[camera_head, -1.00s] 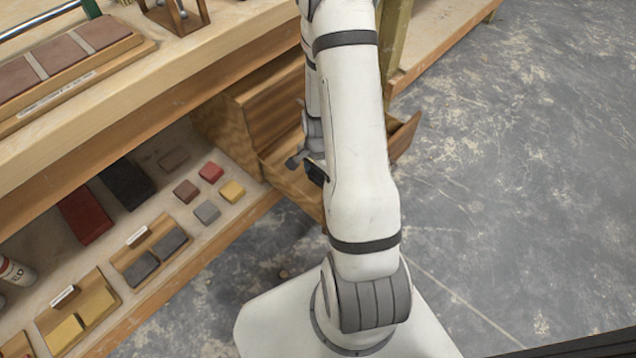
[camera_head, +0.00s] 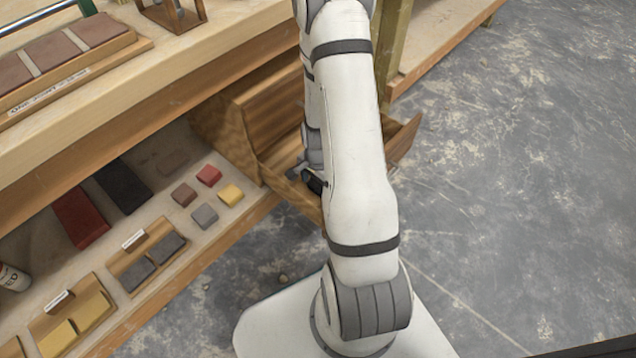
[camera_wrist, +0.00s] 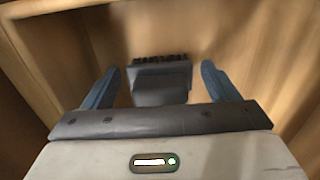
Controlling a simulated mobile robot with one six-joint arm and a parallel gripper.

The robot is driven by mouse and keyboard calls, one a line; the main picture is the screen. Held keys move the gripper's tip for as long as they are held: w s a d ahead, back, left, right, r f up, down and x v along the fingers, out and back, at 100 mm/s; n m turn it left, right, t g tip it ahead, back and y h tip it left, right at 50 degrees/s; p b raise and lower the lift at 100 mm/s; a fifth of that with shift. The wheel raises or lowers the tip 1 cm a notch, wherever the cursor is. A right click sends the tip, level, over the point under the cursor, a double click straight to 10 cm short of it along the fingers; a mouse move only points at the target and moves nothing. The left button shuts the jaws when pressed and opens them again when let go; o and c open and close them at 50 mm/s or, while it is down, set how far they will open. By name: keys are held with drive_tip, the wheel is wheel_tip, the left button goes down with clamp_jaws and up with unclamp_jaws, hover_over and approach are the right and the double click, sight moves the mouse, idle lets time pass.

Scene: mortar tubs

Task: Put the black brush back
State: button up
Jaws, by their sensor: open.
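The black brush (camera_wrist: 160,82) lies inside a wooden drawer or box, with its dark bristles toward the top of the wrist view. My gripper (camera_wrist: 160,84) is open, with one blue finger on each side of the brush and a visible gap to each. I cannot tell how far the fingertips are above the brush. In the head view my gripper (camera_head: 300,172) shows only in part at the open drawer (camera_head: 278,150); my own arm hides most of it. The brush is hidden in the head view.
Wooden drawer walls (camera_wrist: 28,62) stand close around my gripper. A lower shelf (camera_head: 150,205) at left holds red, black, grey and yellow blocks. A workbench top (camera_head: 110,95) overhangs it. The concrete floor (camera_head: 510,180) at right is clear.

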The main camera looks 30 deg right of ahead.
drive_tip(key=s+a+r+n+p, duration=0.1)
drive_tip(key=a+r+n+p, duration=0.2)
drive_tip(key=r, duration=1)
drive_tip(key=s+a+r+n+p, duration=0.2)
drive_tip(key=a+r+n+p, duration=0.15)
drive_tip(key=r, duration=0.95)
drive_tip(key=s+a+r+n+t, duration=0.1)
drive_tip(key=s+a+r+n, duration=0.4)
drive_tip(key=s+r+n, duration=0.2)
wheel_tip(320, 180, up, 2)
drive_tip(key=shift+s+a+r+b, duration=0.1)
drive_tip(key=shift+s+a+b, duration=0.25)
drive_tip(key=shift+s, duration=0.5)
drive_tip(key=shift+d+n, duration=0.1)
drive_tip(key=shift+n, duration=0.15)
